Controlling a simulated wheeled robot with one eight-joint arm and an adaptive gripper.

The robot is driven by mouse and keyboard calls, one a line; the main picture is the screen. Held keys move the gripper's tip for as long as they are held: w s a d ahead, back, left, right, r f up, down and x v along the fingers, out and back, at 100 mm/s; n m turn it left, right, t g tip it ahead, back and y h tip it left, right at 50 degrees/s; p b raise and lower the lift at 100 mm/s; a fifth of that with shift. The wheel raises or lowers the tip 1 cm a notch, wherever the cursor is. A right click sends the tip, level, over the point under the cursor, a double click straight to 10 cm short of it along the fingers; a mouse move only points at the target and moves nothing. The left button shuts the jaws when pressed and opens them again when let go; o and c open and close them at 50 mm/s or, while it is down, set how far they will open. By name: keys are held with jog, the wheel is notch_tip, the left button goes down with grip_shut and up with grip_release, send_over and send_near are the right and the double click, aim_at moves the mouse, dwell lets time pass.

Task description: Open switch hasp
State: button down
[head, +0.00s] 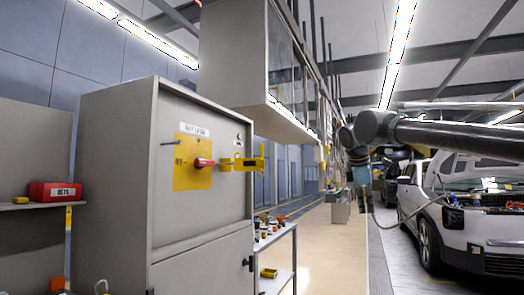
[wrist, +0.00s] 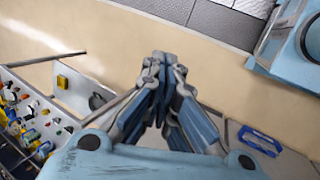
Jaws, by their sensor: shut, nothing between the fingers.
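The red switch handle (head: 204,162) sits on a yellow plate (head: 188,180) on the front of a grey cabinet. A yellow hasp (head: 243,164) is beside the handle's right side and reaches past the cabinet's right edge; I cannot tell whether it is closed over the switch. My gripper (head: 363,205) hangs in the air well to the right of the cabinet, apart from the hasp. In the wrist view my gripper (wrist: 164,62) is shut and empty, its fingers together over the floor. The switch and hasp do not show in the wrist view.
A trolley (head: 280,236) with several small items stands right of the cabinet (head: 200,240). A red box (head: 54,192) sits on a shelf at left. A wall cabinet (head: 245,60) hangs above. A white car (head: 470,220) stands at right. Open floor lies between trolley and car.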

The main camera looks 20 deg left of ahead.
jog(key=a+r+n+t+y, duration=0.1)
jog(key=a+r+n+t, duration=0.1)
jog(key=a+r+n, duration=1.3)
jog(key=s+a+r+n+t+y, duration=0.1)
jog(key=s+a+r+n, duration=0.25)
jog(key=a+r, duration=0.5)
jog(key=s+a+r+n+t+y, duration=0.15)
jog(key=s+a+r, duration=0.35)
jog(key=a, duration=0.7)
send_near(262, 157)
jog(key=d+x, duration=0.1)
jog(key=x, duration=0.3)
jog(key=shift+w+a+n+g, duration=0.25)
jog(key=shift+w+a+n, duration=0.05)
jog(key=shift+a, duration=0.3)
